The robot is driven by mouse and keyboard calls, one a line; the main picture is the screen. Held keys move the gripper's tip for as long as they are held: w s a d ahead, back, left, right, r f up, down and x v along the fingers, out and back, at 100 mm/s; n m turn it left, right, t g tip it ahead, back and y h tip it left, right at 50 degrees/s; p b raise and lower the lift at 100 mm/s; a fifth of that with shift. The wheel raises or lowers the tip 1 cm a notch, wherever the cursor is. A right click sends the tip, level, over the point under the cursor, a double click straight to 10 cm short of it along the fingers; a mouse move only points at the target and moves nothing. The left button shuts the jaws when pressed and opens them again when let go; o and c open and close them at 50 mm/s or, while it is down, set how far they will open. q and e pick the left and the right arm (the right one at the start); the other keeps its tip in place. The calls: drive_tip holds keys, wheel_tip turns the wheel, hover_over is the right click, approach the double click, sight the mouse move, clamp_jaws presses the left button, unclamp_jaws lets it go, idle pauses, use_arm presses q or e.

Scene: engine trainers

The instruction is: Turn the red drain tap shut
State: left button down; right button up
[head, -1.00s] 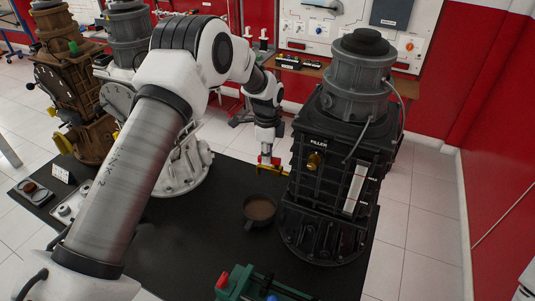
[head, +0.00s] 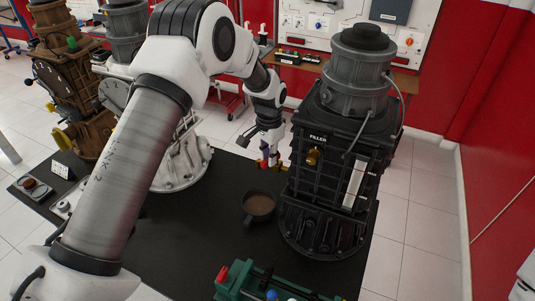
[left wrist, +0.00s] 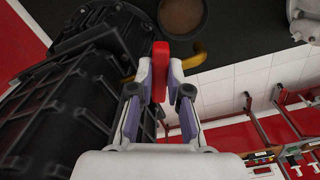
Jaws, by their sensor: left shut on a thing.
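The red drain tap handle (left wrist: 160,72) stands between the fingers of my left gripper (left wrist: 160,80) in the left wrist view. The gripper is shut on it, one finger on each side. A brass spout (left wrist: 192,60) shows beside the handle. In the head view my left gripper (head: 269,158) is at the left side of the black engine unit (head: 335,160), pointing down, and the fingers hide most of the tap. A round pan (head: 259,206) of brown liquid sits on the mat near the tap. My right gripper is not in view.
A brass filler plug (head: 313,156) sticks out of the unit's front. A green and red item (head: 265,284) lies at the near edge of the black mat (head: 190,250). A pale engine housing (head: 185,165) stands to the left. The mat's middle is bare.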

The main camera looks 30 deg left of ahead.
use_arm(q)
drive_tip(key=shift+s+d+f+n, duration=0.1)
drive_tip(key=shift+d+n, duration=0.2)
drive_tip(key=shift+n, duration=0.8)
drive_tip(key=shift+s+d+n, duration=0.1)
drive_tip(key=shift+d+n, duration=0.2)
drive_tip(key=shift+n, duration=0.8)
drive_tip(key=c, duration=1.1)
unclamp_jaws()
drive_tip(key=shift+w, duration=0.15)
wheel_tip(320, 180, up, 12)
